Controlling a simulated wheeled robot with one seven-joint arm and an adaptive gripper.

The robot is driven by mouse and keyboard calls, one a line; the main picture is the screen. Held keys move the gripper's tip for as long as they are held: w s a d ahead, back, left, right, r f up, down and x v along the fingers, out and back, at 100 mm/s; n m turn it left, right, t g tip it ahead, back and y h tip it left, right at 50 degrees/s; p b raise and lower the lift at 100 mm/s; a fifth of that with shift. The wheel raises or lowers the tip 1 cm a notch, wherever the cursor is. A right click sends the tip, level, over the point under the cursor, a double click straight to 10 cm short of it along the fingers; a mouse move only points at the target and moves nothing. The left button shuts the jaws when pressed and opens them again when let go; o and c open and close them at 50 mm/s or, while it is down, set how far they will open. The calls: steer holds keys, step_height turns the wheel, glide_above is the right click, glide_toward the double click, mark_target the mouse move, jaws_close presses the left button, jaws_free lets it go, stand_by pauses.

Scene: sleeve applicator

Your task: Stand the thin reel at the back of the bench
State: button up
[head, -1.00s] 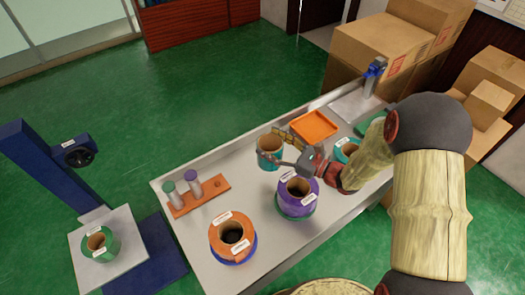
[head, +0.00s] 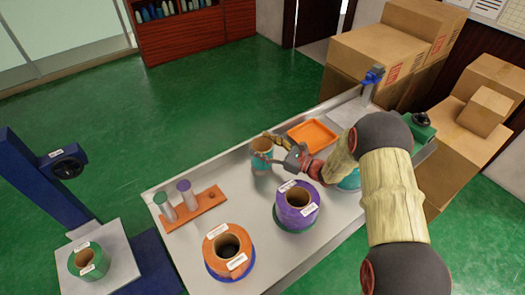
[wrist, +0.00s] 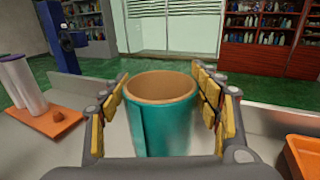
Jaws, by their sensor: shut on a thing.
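The thin reel, a teal roll with a brown cardboard core (head: 262,160), is upright near the back edge of the bench (head: 340,215). My gripper (head: 275,146) is shut on it from the side. In the wrist view the teal reel (wrist: 165,125) stands between the yellow-padded fingers of my gripper (wrist: 162,105), its open core facing up. Its underside is hidden, so I cannot tell whether it touches the bench.
An orange tray (head: 312,136) lies to the right of the held reel. An orange rack with two spools (head: 195,208) is to the left. A purple reel (head: 297,205) and an orange reel (head: 227,250) stand nearer the front. Another teal reel (head: 349,181) is partly behind my arm.

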steer(key=shift+f, duration=0.9)
steer(key=shift+f+b, duration=0.2)
steer(key=shift+b, duration=0.15)
steer(key=o, duration=1.3)
steer(key=shift+r, duration=0.15)
